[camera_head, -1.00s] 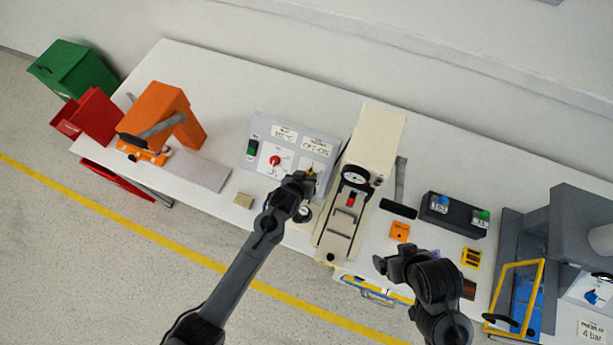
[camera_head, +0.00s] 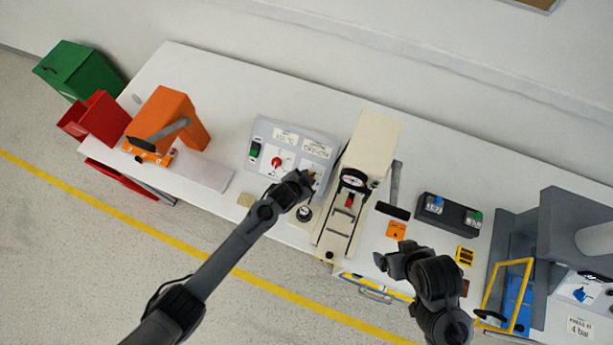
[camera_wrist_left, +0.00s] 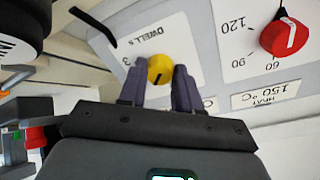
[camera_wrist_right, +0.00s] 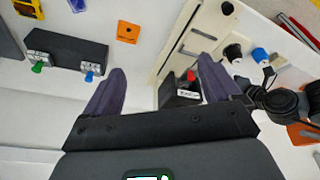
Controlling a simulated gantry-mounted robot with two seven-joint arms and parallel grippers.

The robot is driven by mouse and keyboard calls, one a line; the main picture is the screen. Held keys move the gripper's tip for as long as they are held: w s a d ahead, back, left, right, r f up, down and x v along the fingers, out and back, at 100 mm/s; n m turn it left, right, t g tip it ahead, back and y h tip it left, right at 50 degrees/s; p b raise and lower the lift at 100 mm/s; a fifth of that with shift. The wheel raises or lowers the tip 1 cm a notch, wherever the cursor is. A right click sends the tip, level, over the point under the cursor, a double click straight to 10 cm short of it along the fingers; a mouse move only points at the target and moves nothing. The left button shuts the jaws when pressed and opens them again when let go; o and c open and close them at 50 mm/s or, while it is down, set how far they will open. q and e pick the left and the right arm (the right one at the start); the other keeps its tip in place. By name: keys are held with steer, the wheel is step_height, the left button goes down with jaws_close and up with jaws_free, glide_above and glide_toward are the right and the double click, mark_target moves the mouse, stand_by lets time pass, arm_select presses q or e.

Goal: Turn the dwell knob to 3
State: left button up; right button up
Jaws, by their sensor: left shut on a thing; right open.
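The yellow dwell knob (camera_wrist_left: 160,69) sits on the grey control panel (camera_head: 262,130), beside the printed "DWELL s" label in the left wrist view. A dark pointer line on the knob points toward the bottom of that view. My left gripper (camera_wrist_left: 159,76) is shut on the knob, one finger on each side. Much of the dial scale is hidden behind the gripper. In the head view my left gripper (camera_head: 308,180) covers most of the knob. My right gripper (camera_head: 380,262) is open and empty near the table's front edge; its spread fingers show in the right wrist view (camera_wrist_right: 160,90).
A red heat knob (camera_head: 276,162) and a green switch (camera_head: 254,149) share the panel. A cream press with a gauge (camera_head: 353,180) stands close to the right of my left gripper. A black button box (camera_head: 448,212) stands further right. The table behind the panel is clear.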

arm_select(q)
steer(key=m, duration=0.3)
steer(key=shift+w+a+m+g, duration=0.1)
steer(key=shift+m+g, duration=0.2)
steer(key=shift+m, duration=0.1)
steer(key=m, duration=0.3)
steer(key=shift+m, duration=0.3)
steer(key=m, duration=0.4)
steer(key=shift+g+y, duration=0.3)
steer(key=shift+m+b, duration=0.55)
steer(key=shift+m, duration=1.05)
steer(key=o, duration=1.1)
steer(key=shift+c, duration=0.2)
steer(key=shift+r, duration=0.1)
steer(key=shift+r, duration=0.1)
